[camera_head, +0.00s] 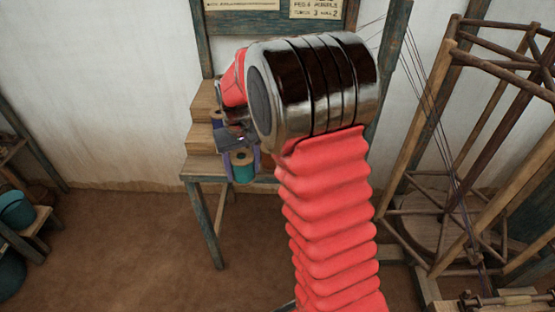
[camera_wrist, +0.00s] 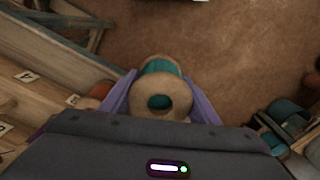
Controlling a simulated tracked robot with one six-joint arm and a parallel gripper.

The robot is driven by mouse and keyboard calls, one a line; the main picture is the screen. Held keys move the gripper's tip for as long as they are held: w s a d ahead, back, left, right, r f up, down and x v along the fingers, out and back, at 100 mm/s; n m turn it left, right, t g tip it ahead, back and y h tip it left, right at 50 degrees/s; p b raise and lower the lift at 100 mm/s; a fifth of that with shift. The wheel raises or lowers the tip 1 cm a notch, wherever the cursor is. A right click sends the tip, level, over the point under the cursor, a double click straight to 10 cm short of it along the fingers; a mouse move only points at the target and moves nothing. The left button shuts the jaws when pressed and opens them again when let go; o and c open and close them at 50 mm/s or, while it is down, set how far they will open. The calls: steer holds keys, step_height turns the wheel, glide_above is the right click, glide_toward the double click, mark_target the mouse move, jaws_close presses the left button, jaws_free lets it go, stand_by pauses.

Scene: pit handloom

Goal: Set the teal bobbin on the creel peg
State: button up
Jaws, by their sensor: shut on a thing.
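The teal bobbin (camera_head: 243,173) has pale wooden ends and hangs upright between the purple fingers of my gripper (camera_head: 242,162), in front of the stepped wooden stand (camera_head: 203,138). In the wrist view the bobbin (camera_wrist: 160,68) shows its round wooden end with a dark centre hole, and the fingers of my gripper (camera_wrist: 160,98) are shut on its two sides. The bobbin looks clear of the stand's front edge. I cannot make out a creel peg; my arm hides part of the stand.
Small numbered labels (camera_wrist: 27,77) mark the stand's steps in the wrist view. An orange-brown rounded thing (camera_wrist: 102,88) lies left of the bobbin. A wooden reel frame (camera_head: 470,150) stands at the right. Teal tubs (camera_head: 15,208) are at the far left. Brown floor is open between.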

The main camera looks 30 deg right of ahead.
steer(key=w+a+f+n, duration=0.1)
steer(key=a, duration=0.6)
steer(key=shift+a+f, duration=0.15)
steer(key=shift+f, duration=0.05)
steer(key=shift+w, duration=0.1)
